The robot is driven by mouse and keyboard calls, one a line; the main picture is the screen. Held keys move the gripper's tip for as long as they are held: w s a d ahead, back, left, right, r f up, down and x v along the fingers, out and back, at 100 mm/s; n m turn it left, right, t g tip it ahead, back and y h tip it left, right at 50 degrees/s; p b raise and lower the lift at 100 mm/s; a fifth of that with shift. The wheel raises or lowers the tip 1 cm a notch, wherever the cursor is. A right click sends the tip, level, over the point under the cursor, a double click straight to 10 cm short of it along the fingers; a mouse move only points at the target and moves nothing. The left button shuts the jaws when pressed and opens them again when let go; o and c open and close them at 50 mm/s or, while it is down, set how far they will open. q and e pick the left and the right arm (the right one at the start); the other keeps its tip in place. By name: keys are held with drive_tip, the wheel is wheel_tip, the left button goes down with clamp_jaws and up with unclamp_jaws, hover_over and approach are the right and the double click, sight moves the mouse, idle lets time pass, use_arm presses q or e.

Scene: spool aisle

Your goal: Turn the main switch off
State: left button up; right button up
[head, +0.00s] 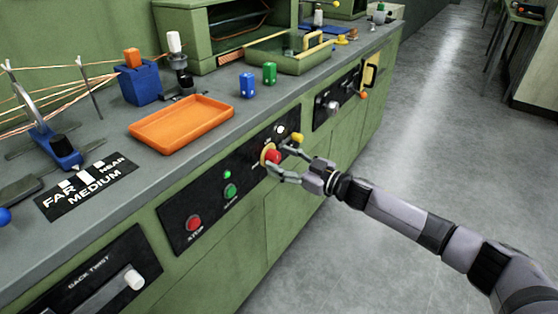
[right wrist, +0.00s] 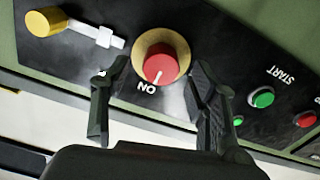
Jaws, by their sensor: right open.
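The main switch is a red round knob on a yellow disc (head: 271,155) on the black front panel of the green bench. In the right wrist view the knob (right wrist: 160,64) carries a white mark on its near side, which points toward the "ON" label (right wrist: 147,87). My right gripper (head: 286,165) is open in front of the knob. In the right wrist view its two fingers stand on either side of the knob; I cannot tell whether they touch it. The "OFF" label is not readable. My left gripper is not in view.
On the same panel are a green START button (head: 230,190), a red STOP button (head: 193,222) and a yellow-tipped lever (right wrist: 45,22) beside the knob. An orange tray (head: 182,124) and blue and green blocks stand on the bench. The aisle floor (head: 410,120) is clear.

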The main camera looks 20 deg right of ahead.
drive_tip(key=shift+w+a, duration=0.45)
drive_tip(key=shift+w, duration=0.15)
drive_tip(key=shift+c, duration=0.3)
drive_tip(key=c, duration=1.1)
